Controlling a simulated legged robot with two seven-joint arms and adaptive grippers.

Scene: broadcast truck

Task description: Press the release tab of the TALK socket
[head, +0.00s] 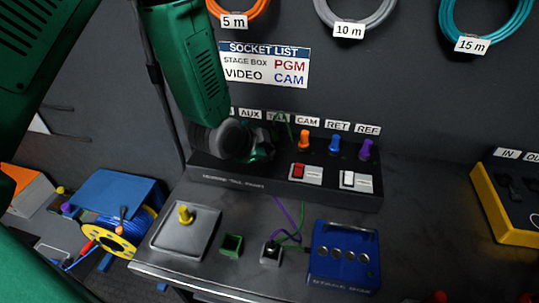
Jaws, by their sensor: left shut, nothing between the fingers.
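The black panel (245,180) stands at the back of the bench with a row of sockets. The TALK label (278,117) is partly covered by my arm and a green strand. The TALK socket and its release tab are hidden behind my left gripper or too small to make out. My left gripper (264,150) is shut and empty in front of the panel, below the AUX and TALK labels. I cannot tell whether it touches anything. My right gripper is not in view.
Orange (304,140), blue (334,144) and purple plugs (366,149) stand under CAM, RET and REF. A blue stage box (344,256), a grey box with a yellow knob (185,232) and a small green box (231,245) stand in front.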

